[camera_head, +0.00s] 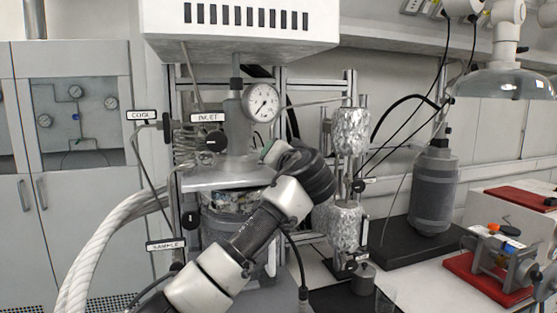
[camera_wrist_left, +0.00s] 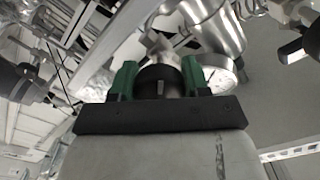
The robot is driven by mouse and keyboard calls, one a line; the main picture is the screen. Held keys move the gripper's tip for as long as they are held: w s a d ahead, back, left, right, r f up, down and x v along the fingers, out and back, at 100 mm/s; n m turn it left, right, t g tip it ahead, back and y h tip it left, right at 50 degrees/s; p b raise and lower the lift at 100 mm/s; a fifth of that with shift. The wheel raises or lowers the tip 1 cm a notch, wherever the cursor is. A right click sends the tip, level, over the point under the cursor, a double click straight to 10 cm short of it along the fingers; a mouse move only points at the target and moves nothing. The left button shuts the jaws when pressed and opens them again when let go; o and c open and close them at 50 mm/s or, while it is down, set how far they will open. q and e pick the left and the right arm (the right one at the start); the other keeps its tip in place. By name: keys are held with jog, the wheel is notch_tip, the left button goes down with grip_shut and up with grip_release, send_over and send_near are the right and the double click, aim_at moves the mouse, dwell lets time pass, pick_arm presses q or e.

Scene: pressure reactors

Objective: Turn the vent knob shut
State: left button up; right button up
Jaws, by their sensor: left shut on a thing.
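A dark round knob (camera_wrist_left: 160,82) with a light pointer mark sits between the green fingers of my left gripper (camera_wrist_left: 158,80) in the left wrist view. The fingers are shut on it from both sides. In the head view my left gripper (camera_head: 268,151) is up beside the reactor head, just below and right of the pressure gauge (camera_head: 261,102). My wrist hides the knob there, and no vent label is readable. The gauge face also shows in the left wrist view (camera_wrist_left: 217,74). My right gripper is in neither view.
Black knobs with INLET (camera_head: 208,117), COOL (camera_head: 142,115) and SAMPLE (camera_head: 165,245) labels are on the left of the reactor. Foil-wrapped vessels (camera_head: 350,130) stand close to the right of my wrist. A grey cylinder (camera_head: 434,190) stands farther right. White hoses (camera_head: 105,245) curve at left.

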pick_arm(q)
jog(key=m, duration=0.4)
jog(key=shift+f+m, duration=0.1)
jog(key=shift+m, duration=0.2)
jog(key=shift+m+p, duration=0.5)
jog(key=shift+m, duration=1.5)
jog(key=o, duration=0.9)
jog(key=shift+f, duration=0.15)
